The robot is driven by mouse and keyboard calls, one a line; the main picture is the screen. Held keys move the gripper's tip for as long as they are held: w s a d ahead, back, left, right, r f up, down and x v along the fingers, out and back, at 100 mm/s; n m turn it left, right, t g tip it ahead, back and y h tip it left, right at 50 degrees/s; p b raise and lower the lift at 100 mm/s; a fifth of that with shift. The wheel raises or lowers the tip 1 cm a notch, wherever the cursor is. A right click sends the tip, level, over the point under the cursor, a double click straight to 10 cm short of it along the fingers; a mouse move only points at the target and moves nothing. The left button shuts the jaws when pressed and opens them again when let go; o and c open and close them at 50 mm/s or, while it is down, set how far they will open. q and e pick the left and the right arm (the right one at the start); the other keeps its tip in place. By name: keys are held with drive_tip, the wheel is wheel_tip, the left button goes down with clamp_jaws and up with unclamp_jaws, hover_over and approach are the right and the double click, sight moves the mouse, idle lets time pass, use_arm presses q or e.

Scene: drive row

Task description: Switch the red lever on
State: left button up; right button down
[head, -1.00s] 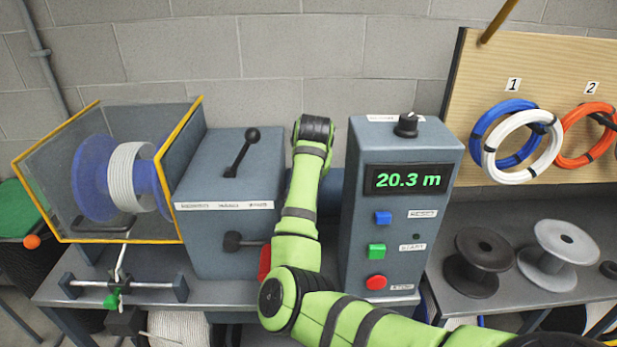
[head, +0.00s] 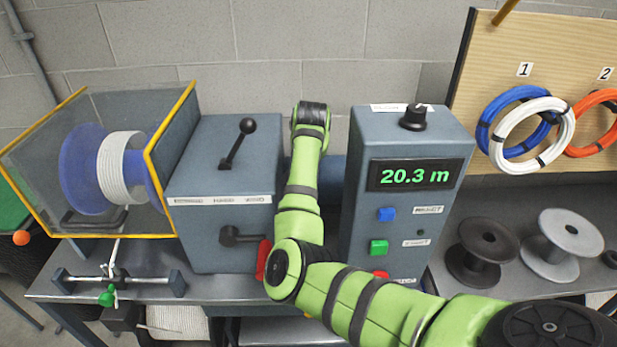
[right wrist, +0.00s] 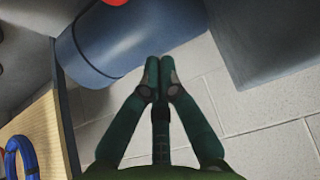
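The red lever (head: 263,260) is on the front of the grey-blue box (head: 222,225), low at its right edge, beside a black pivot (head: 230,237). My right arm's elbow covers part of it. That arm reaches up between this box and the control box, and its gripper is hidden in the head view. In the right wrist view my right gripper (right wrist: 158,62) has its fingertips together with nothing seen between them, in front of a blue cylinder (right wrist: 105,45). A red piece (right wrist: 115,2) is cut off at the top edge; I cannot tell what it is. My left gripper is not in view.
The control box (head: 405,190) reads 20.3 m and stands right of my arm. A black-knobbed lever (head: 238,143) is on top of the grey-blue box. A guarded cable reel (head: 110,170) is at left. Spools (head: 480,250) and a coil board (head: 560,70) are at right.

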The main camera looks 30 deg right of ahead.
drive_tip(key=p+x, duration=0.1)
drive_tip(key=x, duration=0.6)
drive_tip(key=shift+f, duration=0.1)
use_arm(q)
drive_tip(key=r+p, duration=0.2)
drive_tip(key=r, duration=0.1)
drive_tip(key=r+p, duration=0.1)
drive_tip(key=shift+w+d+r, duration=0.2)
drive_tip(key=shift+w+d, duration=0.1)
use_arm(e)
drive_tip(key=s+a, duration=0.1)
drive_tip(key=s+a+f, duration=0.1)
drive_tip(key=s, duration=0.1)
drive_tip(key=shift+s, duration=0.2)
